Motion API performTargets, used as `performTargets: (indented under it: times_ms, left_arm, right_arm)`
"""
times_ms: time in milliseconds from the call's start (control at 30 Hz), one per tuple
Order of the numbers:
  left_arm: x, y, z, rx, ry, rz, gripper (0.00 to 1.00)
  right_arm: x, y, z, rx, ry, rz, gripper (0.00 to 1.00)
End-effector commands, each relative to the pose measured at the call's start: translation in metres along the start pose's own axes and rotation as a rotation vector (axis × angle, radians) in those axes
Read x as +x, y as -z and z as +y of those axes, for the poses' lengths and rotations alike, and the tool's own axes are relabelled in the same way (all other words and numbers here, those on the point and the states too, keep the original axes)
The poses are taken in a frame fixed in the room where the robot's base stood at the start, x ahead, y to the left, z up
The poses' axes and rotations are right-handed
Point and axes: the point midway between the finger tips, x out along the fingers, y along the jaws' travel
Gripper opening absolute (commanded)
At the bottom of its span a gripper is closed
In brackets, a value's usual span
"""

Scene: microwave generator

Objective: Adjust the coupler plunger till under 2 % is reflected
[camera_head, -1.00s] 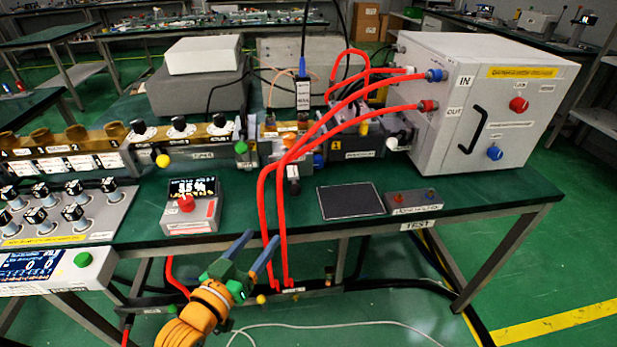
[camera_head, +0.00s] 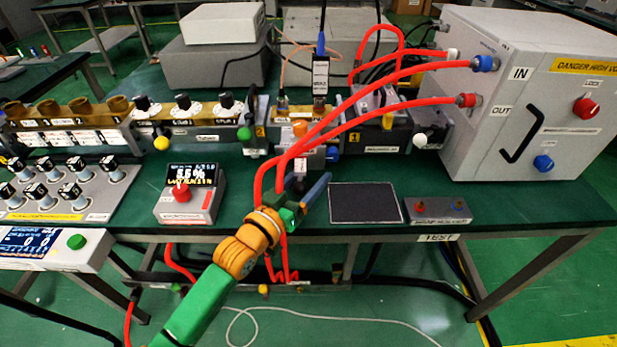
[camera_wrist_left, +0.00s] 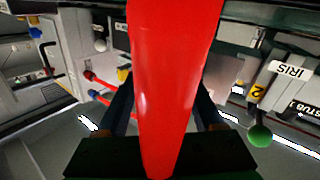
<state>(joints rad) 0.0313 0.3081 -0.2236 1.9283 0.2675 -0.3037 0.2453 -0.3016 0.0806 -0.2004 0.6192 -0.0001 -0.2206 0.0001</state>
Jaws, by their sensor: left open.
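My left gripper (camera_head: 308,190) is open at the bench's front edge, beside the red hoses. In the left wrist view a red hose (camera_wrist_left: 165,70) crosses in front of the open fingers; I cannot tell whether it lies between them. Just behind the gripper in the head view, a small white-labelled part (camera_head: 301,165) with a dark end juts from the waveguide row, partly hidden. A blue knob (camera_head: 332,154) is beside it. I cannot tell which part is the coupler plunger. The meter display (camera_head: 192,174) seems to read 5.5 %. My right gripper is not in view.
Red hoses (camera_head: 385,118) run from the grey cabinet (camera_head: 500,110) down past the bench front. A green knob (camera_head: 244,133) is left of the hoses and shows in the left wrist view (camera_wrist_left: 259,136) by an IRIS label. A dark flat pad (camera_head: 364,203) lies to the right.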

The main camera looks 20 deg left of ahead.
Motion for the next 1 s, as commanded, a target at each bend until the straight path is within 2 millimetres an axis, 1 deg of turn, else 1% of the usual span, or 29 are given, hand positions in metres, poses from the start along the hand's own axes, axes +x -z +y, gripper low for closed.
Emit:
performTargets:
  times_ms: [133, 167, 200, 267, 300, 367, 400, 1000]
  left_arm:
    - [-0.0002, -0.0001, 0.0001, 0.0, 0.0, 0.0, 0.69]
    - [-0.0002, -0.0001, 0.0001, 0.0, 0.0, 0.0, 0.6]
    - [-0.0003, -0.0001, 0.0001, 0.0, 0.0, 0.0, 0.5]
    - [-0.0003, -0.0001, 0.0001, 0.0, 0.0, 0.0, 0.33]
    - [-0.0003, -0.0001, 0.0002, 0.0, 0.0, 0.0, 0.23]
    - [-0.0003, -0.0002, 0.0003, -0.001, -0.001, 0.0, 0.06]
    - [-0.0004, -0.0002, 0.0003, -0.001, -0.001, 0.0, 0.0]
    - [-0.0004, -0.0002, 0.0009, -0.001, -0.002, 0.0, 0.0]
  right_arm:
    - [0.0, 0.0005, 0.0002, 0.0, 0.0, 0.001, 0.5]
    - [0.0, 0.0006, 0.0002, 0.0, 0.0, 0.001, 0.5]
    - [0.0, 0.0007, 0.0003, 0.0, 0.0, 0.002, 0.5]
    - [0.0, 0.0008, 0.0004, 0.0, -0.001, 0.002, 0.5]
    - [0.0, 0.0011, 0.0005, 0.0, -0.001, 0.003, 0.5]
    - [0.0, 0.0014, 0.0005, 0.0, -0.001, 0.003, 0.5]
    - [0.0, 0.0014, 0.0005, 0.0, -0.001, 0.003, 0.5]
    - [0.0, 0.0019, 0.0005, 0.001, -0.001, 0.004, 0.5]
